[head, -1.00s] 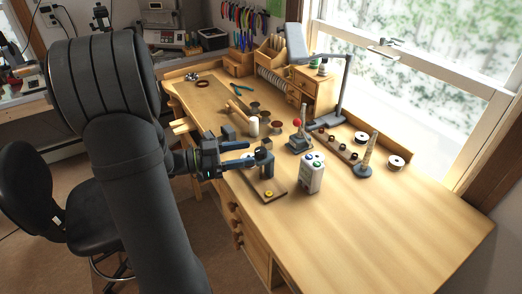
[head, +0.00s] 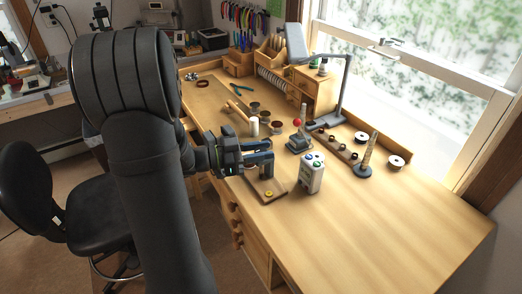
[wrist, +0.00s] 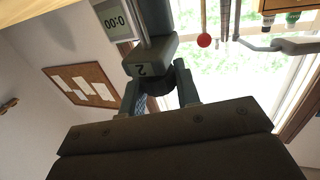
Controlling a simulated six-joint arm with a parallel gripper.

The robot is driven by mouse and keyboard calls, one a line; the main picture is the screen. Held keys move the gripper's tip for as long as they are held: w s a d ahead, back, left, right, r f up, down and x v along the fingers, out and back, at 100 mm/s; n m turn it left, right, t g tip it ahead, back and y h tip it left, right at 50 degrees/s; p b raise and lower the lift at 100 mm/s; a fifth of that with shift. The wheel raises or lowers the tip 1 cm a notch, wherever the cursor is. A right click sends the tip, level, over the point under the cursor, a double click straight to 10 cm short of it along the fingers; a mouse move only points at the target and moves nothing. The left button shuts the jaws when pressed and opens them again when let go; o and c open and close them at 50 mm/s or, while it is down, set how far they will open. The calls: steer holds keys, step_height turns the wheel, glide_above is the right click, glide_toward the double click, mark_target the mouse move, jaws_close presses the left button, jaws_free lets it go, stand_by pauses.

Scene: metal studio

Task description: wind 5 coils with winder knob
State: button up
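The winder (head: 267,182) stands on a small wooden board near the bench's front edge, largely hidden behind my gripper in the head view. In the wrist view its grey block (wrist: 150,55) carries an upside-down digit, beside a small display (wrist: 115,22) that seems to show zeros. A dark round knob (wrist: 156,84) sits below this block, between my fingertips. My gripper (head: 262,157) is open, one finger on each side of the knob. I cannot tell whether either finger touches it. In the wrist view the gripper (wrist: 158,93) holds nothing visibly.
A yellow disc (head: 268,194) lies on the board's near end. A white box with coloured buttons (head: 312,175) stands close on the right. Behind are a red-ball lever device (head: 298,143), a spindle (head: 367,158), spools (head: 396,162) and a lamp (head: 341,90). The right front bench is clear.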

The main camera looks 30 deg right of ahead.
mark_target(261, 150)
steer(key=shift+m+g, duration=0.3)
steer(key=shift+g, duration=0.1)
steer(key=shift+m+g+y, duration=1.3)
steer(key=shift+m+g, duration=0.05)
steer(key=shift+g, duration=0.4)
steer(key=shift+m+g+y, duration=1.3)
steer(key=shift+m+g, duration=0.05)
steer(key=shift+g, duration=0.4)
steer(key=o, duration=1)
step_height(261, 150, up, 5)
steer(key=shift+s+f, duration=0.1)
steer(key=shift+f, duration=0.1)
steer(key=s+d+r, duration=0.1)
steer(key=s+r, duration=0.1)
steer(key=s, duration=0.1)
steer(key=s+d+r, duration=0.1)
steer(key=s+r, duration=0.1)
steer(key=s, duration=0.2)
steer(key=s+d+r, duration=0.1)
steer(key=s+r, duration=0.1)
steer(key=s, duration=0.2)
steer(key=shift+d+r, duration=0.2)
steer(key=shift+d, duration=0.1)
